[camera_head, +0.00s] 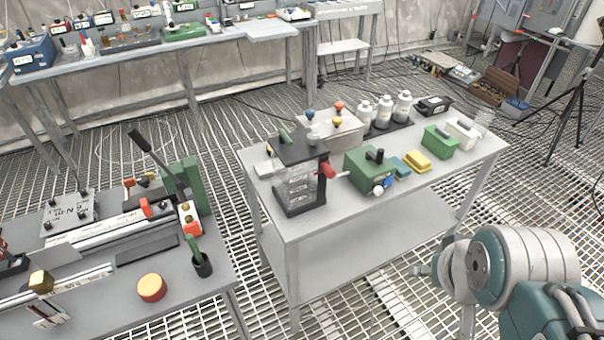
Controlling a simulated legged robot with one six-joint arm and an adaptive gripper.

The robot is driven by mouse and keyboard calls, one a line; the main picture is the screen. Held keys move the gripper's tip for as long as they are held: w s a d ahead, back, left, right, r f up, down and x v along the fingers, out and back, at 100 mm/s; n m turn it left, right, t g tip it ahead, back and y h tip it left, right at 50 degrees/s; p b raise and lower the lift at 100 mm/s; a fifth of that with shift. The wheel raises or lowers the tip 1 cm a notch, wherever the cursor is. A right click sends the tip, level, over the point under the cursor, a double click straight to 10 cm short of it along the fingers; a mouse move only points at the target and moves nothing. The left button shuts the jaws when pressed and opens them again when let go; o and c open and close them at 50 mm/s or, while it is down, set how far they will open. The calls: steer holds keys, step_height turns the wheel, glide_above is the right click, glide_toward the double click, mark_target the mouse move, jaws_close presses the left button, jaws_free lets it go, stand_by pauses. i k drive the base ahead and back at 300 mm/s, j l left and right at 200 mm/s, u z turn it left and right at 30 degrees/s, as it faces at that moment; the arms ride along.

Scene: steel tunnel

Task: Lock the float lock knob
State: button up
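I cannot tell for sure which part is the float lock knob. On the grey bench in the middle, a black-framed device (299,180) carries a red knob (327,170) on its right side. Beside it stands a green box (368,170) with a black knob on top and a white knob (378,190) low on its front. Blue, red and yellow ball knobs rise behind the device. My arm comes in at the lower right, and my gripper (437,278) is at its left end, apart from the bench and touching nothing visible. Its fingers are too unclear to judge their opening.
The bench (340,222) also holds white bottles (384,112), a yellow block (417,161) and small green and white boxes. A table with a lever machine (155,165) stands at left. Grating floor separates the tables. A tripod (573,100) stands at right.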

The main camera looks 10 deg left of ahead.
mark_target(312, 138)
steer(key=i+l+u, duration=0.15)
steer(key=l, duration=0.2)
steer(key=i+l+u, duration=0.2)
steer(key=l, duration=0.15)
steer(key=i+l+u, duration=0.15)
steer(key=l, duration=0.25)
steer(key=i+l+u, duration=0.2)
steer(key=l, duration=0.2)
steer(key=k, duration=0.05)
